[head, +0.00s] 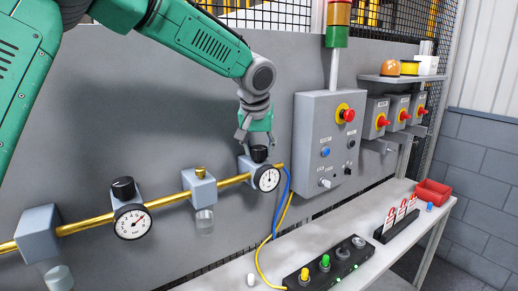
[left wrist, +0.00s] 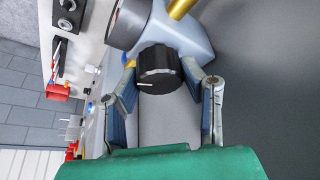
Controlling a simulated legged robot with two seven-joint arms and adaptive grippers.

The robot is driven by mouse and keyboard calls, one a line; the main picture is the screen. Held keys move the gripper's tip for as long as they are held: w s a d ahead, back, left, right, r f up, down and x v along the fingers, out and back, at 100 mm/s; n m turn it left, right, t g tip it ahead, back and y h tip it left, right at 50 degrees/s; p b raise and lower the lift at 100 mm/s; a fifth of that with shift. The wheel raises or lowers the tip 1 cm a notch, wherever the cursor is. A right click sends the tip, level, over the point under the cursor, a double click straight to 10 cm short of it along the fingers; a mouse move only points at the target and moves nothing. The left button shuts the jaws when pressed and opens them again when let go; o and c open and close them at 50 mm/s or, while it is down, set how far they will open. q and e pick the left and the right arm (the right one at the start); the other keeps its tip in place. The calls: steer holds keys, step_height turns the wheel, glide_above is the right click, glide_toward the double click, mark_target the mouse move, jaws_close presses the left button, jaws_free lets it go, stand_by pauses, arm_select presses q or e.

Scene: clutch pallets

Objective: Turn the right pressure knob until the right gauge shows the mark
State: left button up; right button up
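The right pressure knob (head: 258,154) is black and sits on top of a grey regulator block on the brass pipe. In the left wrist view the knob (left wrist: 160,70) shows a white line on its side. The right gauge (head: 268,178) is a round white dial with a black rim; its needle and mark are too small to read. Its rim also shows in the left wrist view (left wrist: 126,22). My left gripper (head: 257,141) is above the knob, fingers pointing down. Its fingertips (left wrist: 160,72) stand either side of the knob, with slight gaps visible. My right gripper is out of view.
A left gauge (head: 132,222) with its own black knob (head: 123,188) and a brass valve (head: 200,172) are on the same brass pipe (head: 160,202). A grey control box (head: 328,140) stands close right of the gripper. A blue hose (head: 286,188) hangs beside the right gauge.

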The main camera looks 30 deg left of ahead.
arm_select(q)
steer(key=shift+a, duration=0.2)
steer(key=shift+d+m, duration=0.25)
steer(key=shift+m, duration=0.05)
steer(key=m+h, duration=0.1)
steer(key=m, duration=0.1)
steer(key=shift+a+m+t, duration=0.15)
steer(key=shift+m+t, duration=0.15)
steer(key=shift+w+m+h, duration=0.1)
steer(key=shift+m+h, duration=0.9)
steer(key=shift+m, duration=1.2)
steer(key=o, duration=1.1)
steer(key=shift+o, duration=0.2)
steer(key=shift+w+f, duration=0.1)
steer(key=shift+w, duration=0.05)
